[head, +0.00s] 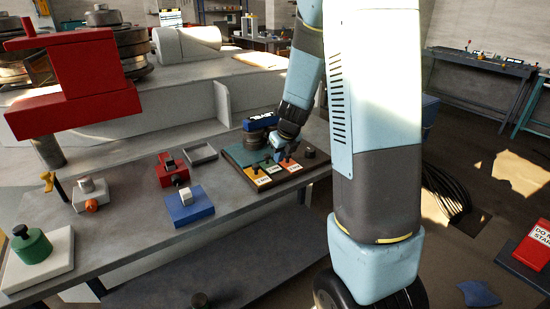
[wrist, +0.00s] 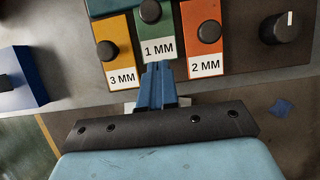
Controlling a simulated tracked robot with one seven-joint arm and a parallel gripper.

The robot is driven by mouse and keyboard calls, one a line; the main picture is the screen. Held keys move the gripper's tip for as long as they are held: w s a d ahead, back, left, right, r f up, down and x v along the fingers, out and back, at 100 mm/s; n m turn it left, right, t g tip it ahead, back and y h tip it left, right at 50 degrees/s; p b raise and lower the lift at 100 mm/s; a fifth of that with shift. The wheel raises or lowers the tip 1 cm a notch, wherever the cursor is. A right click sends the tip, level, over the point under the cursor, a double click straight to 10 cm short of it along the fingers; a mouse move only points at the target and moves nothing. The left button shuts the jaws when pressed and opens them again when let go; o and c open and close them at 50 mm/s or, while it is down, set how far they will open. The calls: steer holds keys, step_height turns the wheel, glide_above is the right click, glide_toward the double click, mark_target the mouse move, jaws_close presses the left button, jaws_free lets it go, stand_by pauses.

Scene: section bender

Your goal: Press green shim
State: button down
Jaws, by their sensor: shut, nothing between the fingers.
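The green shim (wrist: 158,31) is a narrow block with a black knob and a "1 MM" label, seen in the middle of the wrist view. In the head view it sits between the yellow and orange blocks on the dark board and is partly hidden by my gripper (head: 278,148). My gripper (wrist: 158,68) is shut and empty, its blue fingers together.
A yellow "3 MM" block (wrist: 118,48) is left of the green shim and an orange "2 MM" block (wrist: 203,35) right of it. A black dial (wrist: 276,28) is further right. Blue (head: 187,206) and red (head: 172,171) blocks stand left along the bench, with an empty grey tray (head: 200,152).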

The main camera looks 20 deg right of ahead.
steer(key=v, duration=0.8)
steer(key=shift+r, duration=0.2)
steer(key=shift+s, duration=0.1)
steer(key=s+a+r+n, duration=0.2)
steer(key=s+r+n, duration=0.3)
steer(key=s+n, duration=0.3)
steer(key=s+a+r+n+t, duration=0.1)
steer(key=s+r+n, duration=0.3)
steer(key=s+n, duration=0.5)
steer(key=s+a+r+n+h, duration=0.1)
steer(key=s+a+r+n, duration=0.2)
steer(key=s+n, duration=0.6)
step_height(320, 180, up, 3)
steer(key=n, duration=0.7)
steer(key=shift+f, duration=0.2)
